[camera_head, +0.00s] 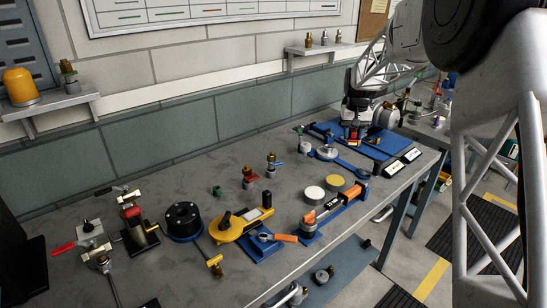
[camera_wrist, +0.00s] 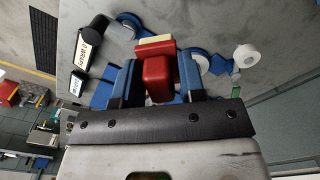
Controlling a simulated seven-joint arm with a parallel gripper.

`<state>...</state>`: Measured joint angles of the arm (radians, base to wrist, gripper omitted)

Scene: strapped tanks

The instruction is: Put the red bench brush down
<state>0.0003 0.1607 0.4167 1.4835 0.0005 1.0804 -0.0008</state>
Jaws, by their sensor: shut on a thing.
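The red bench brush (camera_wrist: 157,78) is between the two blue fingers of my gripper (camera_wrist: 158,72) in the wrist view, with a red and cream edge at its far end. The gripper is shut on it. In the head view my gripper (camera_head: 355,128) is low over the far right end of the grey bench (camera_head: 240,170), above blue boards (camera_head: 368,150). A small red part of the brush (camera_head: 351,140) shows under it. The fingers hide much of the brush there, and I cannot tell whether it touches the surface below.
Two black blocks with white labels (camera_head: 394,168) lie near the bench's right edge. A blue wrench-like tool with a round grey head (camera_head: 326,153) lies left of the gripper. White and yellow discs (camera_head: 314,193) and an orange-handled tool (camera_head: 322,212) lie nearer. Bare bench shows around mid-bench.

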